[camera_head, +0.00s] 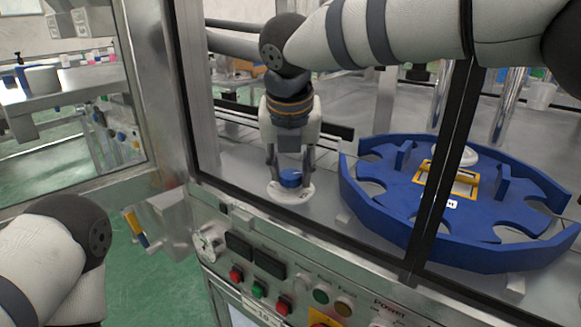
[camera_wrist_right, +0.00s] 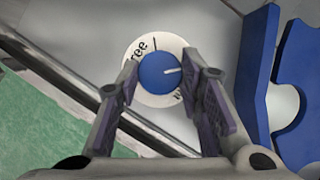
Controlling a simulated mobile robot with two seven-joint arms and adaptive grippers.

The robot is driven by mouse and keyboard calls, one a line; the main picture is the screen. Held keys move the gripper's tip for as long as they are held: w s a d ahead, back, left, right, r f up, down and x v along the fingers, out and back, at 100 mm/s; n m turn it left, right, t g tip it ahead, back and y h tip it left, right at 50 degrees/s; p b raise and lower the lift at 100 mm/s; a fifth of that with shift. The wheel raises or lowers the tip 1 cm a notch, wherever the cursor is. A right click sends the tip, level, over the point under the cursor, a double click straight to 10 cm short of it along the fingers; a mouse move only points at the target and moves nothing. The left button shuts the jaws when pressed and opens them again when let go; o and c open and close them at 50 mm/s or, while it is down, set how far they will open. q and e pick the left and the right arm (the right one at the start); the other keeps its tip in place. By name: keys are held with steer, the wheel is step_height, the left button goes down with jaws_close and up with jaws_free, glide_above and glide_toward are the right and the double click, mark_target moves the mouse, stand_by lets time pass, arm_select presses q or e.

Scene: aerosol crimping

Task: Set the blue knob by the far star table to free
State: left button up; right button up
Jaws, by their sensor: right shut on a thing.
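The blue knob (camera_head: 291,178) sits on a round white dial plate beside the blue star table (camera_head: 400,205), behind the machine's window frame. My right gripper (camera_head: 291,172) reaches down from above with its fingers on either side of the knob, shut on it. In the right wrist view, the knob (camera_wrist_right: 160,72) lies between the fingertips, and its white pointer line points right. The dial plate (camera_wrist_right: 139,57) shows the word "Free", partly cut off, at upper left with a tick near the top. Another label at lower right is mostly hidden by a finger. My left gripper is out of view.
A dark window post (camera_head: 440,190) stands in front of the star table. A metal rail (camera_wrist_right: 60,80) runs close to the knob. Green floor lies at left.

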steer(key=n+y, duration=0.1)
steer(key=n, duration=0.1)
steer(key=shift+d+n, duration=0.1)
steer(key=shift+n, duration=0.3)
steer(key=shift+n+g+y, duration=0.3)
steer(key=shift+n, duration=0.7)
steer(key=shift+w+d+f+n+y, duration=0.15)
steer(key=shift+n+y, duration=0.15)
steer(key=shift+n, duration=0.5)
steer(key=n+g, duration=0.1)
steer(key=n, duration=0.1)
steer(key=n+y+b, duration=0.1)
steer(key=n, duration=0.2)
steer(key=shift+f+g+y, duration=0.1)
steer(key=shift+g+y, duration=0.2)
steer(key=shift+g, duration=0.1)
steer(key=n+g+b, duration=0.1)
steer(key=n, duration=0.2)
steer(key=shift+w+n+y, duration=0.15)
steer(key=shift+n+y, duration=0.15)
steer(key=shift+n, duration=0.1)
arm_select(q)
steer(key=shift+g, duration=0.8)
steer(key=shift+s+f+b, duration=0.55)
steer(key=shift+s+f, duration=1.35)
arm_select(e)
steer(key=shift+n+g, duration=0.4)
steer(key=shift+n, duration=0.7)
steer(key=shift+r, duration=0.2)
